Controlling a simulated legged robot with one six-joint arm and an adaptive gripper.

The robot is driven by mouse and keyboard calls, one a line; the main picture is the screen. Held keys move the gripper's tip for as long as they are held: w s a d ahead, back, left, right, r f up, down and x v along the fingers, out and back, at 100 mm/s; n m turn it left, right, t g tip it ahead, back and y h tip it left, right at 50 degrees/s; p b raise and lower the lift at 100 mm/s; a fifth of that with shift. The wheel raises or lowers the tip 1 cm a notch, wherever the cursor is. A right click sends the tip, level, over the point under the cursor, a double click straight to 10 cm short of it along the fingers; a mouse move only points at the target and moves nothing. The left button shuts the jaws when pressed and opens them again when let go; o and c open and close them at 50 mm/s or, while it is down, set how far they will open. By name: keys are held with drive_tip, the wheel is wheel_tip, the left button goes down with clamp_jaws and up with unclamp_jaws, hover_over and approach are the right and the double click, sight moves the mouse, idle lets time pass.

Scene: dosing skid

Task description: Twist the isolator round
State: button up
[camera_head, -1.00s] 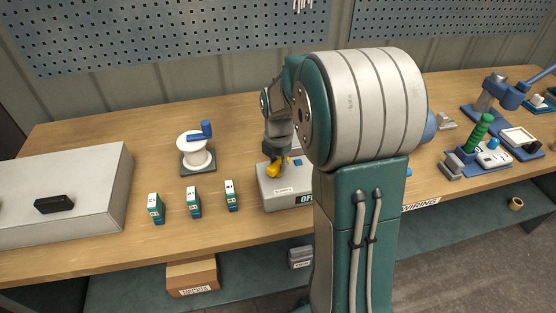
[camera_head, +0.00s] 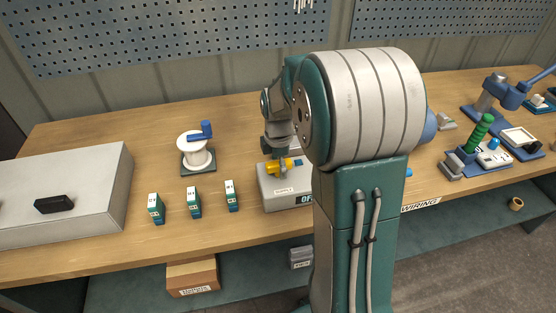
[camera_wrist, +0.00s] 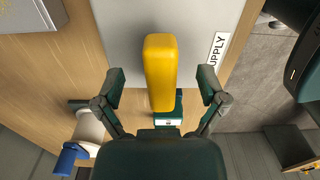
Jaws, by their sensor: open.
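The isolator is a grey box (camera_head: 287,194) with a yellow handle (camera_head: 282,167) on top, a SUPPLY label and a dark display reading "OF", partly hidden by my arm. The handle lies left to right in the head view. In the wrist view the yellow handle (camera_wrist: 160,70) points straight up the picture over the grey top (camera_wrist: 200,30). My gripper (camera_wrist: 161,88) is open, with one finger on each side of the handle and a gap on both sides. In the head view my gripper (camera_head: 277,153) is just above the handle.
Several teal modules (camera_head: 194,202) stand left of the box, and a white spool with a blue crank (camera_head: 197,153) is behind them. A large grey enclosure (camera_head: 70,195) fills the bench's left. Blue fixtures (camera_head: 485,150) stand at the right.

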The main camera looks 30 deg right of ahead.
drive_tip(key=shift+r, duration=3.5)
drive_tip(key=shift+r, duration=0.1)
